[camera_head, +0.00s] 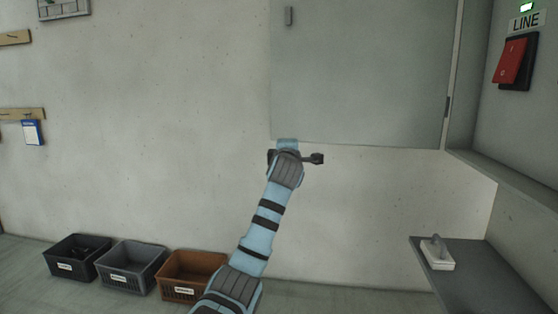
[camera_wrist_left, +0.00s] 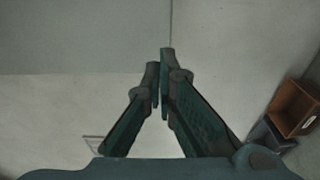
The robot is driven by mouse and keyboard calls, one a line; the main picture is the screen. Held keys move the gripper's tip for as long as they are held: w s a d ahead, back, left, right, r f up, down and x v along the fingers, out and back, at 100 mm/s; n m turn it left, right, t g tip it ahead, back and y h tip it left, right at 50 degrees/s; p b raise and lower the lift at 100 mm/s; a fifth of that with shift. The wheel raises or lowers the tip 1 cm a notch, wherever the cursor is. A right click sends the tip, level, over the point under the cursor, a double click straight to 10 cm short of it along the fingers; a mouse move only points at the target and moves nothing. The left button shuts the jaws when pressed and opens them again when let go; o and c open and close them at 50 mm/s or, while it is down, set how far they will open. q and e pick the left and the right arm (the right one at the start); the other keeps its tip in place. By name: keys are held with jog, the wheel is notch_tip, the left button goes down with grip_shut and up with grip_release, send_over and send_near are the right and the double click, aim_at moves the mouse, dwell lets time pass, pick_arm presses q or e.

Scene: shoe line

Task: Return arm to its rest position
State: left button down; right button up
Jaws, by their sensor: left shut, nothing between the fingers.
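My left arm (camera_head: 262,232), light blue with dark bands, rises from the bottom middle of the head view and reaches up toward the wall. Its far end is in front of the lower edge of the grey-green panel, and the fingers there are hard to make out. In the left wrist view my left gripper (camera_wrist_left: 160,88) is shut, its two dark green fingers together at the tips with nothing between them. Behind the fingers is bare wall. My right gripper is in neither view.
Black (camera_head: 76,257), grey (camera_head: 131,266) and brown (camera_head: 193,273) crates stand on the floor at the lower left. A grey-green panel (camera_head: 362,70) is on the wall. A red switch (camera_head: 511,61) hangs at right, above a dark shelf (camera_head: 478,282) bearing a white device (camera_head: 438,255).

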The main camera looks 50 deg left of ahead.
pick_arm(q)
jog(key=v, duration=0.3)
jog(key=s+a+b+v, duration=0.1)
jog(key=v, duration=0.1)
jog(key=shift+s+d, duration=0.2)
